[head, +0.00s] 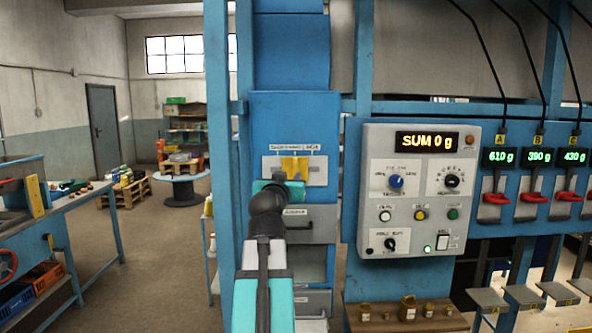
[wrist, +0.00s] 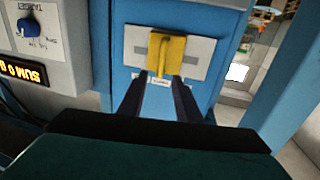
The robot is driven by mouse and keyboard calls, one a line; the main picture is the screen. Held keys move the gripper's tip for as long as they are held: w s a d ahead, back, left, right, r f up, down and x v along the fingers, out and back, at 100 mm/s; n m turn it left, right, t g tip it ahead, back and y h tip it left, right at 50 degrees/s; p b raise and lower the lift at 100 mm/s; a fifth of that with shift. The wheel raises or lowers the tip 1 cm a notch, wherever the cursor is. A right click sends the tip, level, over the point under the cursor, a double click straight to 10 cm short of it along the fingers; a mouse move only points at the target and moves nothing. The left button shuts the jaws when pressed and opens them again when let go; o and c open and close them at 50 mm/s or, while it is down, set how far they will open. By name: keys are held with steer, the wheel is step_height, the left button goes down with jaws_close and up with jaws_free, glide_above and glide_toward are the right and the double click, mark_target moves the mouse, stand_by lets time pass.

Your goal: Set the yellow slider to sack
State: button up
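The yellow slider (head: 294,167) sits near the middle of a pale plate on the blue column. Small labels run above the plate; the right one seems to read SACK, but the lettering is blurred. In the wrist view the slider (wrist: 172,50) is ahead of my fingers, with its narrow handle pointing toward them. My gripper (wrist: 160,82) is open, its two dark fingers apart, one to each side of the handle's end. No grip on it shows. In the head view my gripper (head: 280,186) is just in front of and below the slider, covering its lower left part.
A grey control box (head: 420,190) with a SUM 0 g display stands right of the column. Red-handled scale units (head: 496,200) are farther right. A blue post (head: 220,150) stands close left of my arm.

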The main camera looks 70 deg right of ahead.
mark_target(295, 170)
steer(key=d+p, duration=0.1)
steer(key=d, duration=0.2)
steer(key=w+d+p, duration=0.1)
steer(key=d, duration=0.2)
steer(key=d+p, duration=0.1)
steer(key=d, duration=0.3)
steer(key=shift+w+r, duration=0.1)
steer(key=shift+w, duration=0.3)
steer(key=shift+w+d+p, duration=0.1)
steer(key=shift+d+p, duration=0.3)
steer(key=shift+d, duration=0.15)
steer(key=shift+c, duration=0.4)
jaws_close()
